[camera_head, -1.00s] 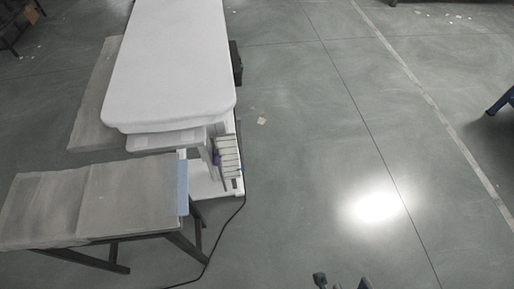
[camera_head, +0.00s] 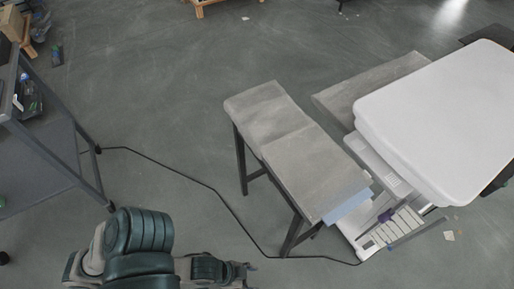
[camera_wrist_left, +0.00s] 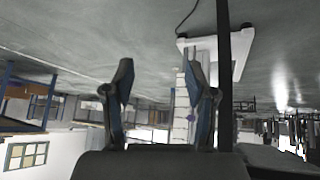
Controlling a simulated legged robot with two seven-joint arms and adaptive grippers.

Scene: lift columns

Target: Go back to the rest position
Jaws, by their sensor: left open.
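My left arm comes in at the bottom left of the head view. Its gripper (camera_head: 240,272) is low at the bottom edge, above bare floor and apart from the bench and bed. In the left wrist view the two fingers of my left gripper (camera_wrist_left: 160,68) stand wide apart with nothing held between them. That view appears upside down, with the floor at the top. My right gripper is not in view.
A padded grey bench (camera_head: 285,135) stands right of centre. Beyond it is a white-topped bed (camera_head: 450,110) on a white base (camera_head: 365,245). A dark cart (camera_head: 45,160) stands at left. A black cable (camera_head: 215,190) crosses the floor between them.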

